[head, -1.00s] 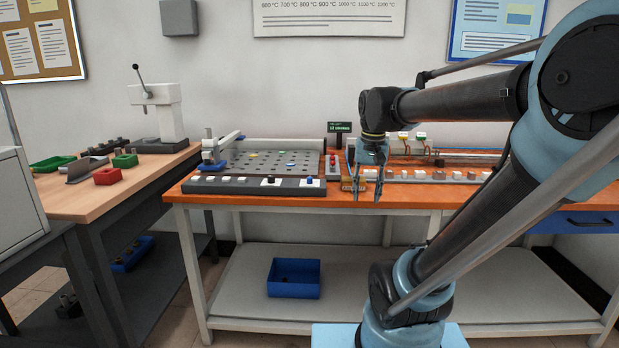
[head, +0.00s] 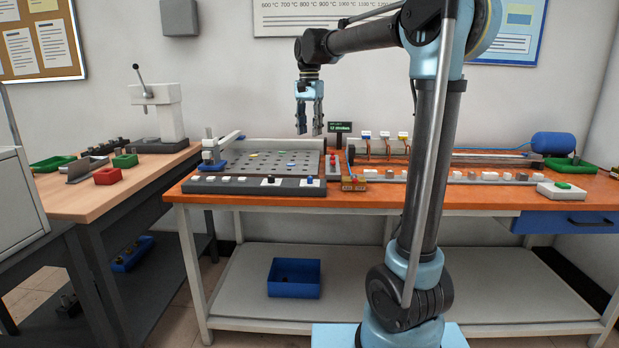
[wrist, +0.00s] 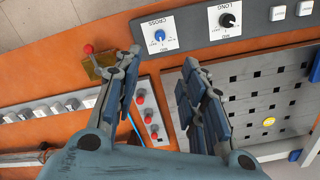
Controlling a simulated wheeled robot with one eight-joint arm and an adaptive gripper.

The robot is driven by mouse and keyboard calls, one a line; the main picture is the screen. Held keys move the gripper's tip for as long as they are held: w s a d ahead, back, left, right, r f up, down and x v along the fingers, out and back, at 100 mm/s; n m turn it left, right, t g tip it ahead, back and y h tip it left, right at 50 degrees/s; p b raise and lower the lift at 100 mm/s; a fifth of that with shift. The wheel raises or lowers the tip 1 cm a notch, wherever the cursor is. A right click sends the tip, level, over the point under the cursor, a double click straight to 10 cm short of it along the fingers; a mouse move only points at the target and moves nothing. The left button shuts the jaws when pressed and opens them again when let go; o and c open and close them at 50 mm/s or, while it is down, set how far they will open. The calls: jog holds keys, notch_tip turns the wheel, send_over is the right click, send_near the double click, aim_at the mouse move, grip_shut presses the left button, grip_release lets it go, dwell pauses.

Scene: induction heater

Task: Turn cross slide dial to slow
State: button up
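The cross slide dial is a blue knob (wrist: 159,35) on a white plate marked CROSS; it also shows at the right end of the grey control strip in the head view (head: 309,180). Its small speed marks are too small to read surely, and I cannot tell its setting. A black knob (wrist: 227,20) on a plate marked LONG sits beside it. My gripper (head: 309,132) is open and empty, pointing down above the perforated plate's right side, higher than the dial. In the wrist view the dial lies beyond the gap between my fingertips (wrist: 161,60).
The grey perforated plate (head: 275,157) stands behind the control strip.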

aim_at(310, 180)
notch_tip(310, 180, down, 17)
jog(key=shift+f, duration=0.15)
dwell(0.5)
jog(key=shift+d, duration=0.1)
jog(key=shift+c, duration=0.3)
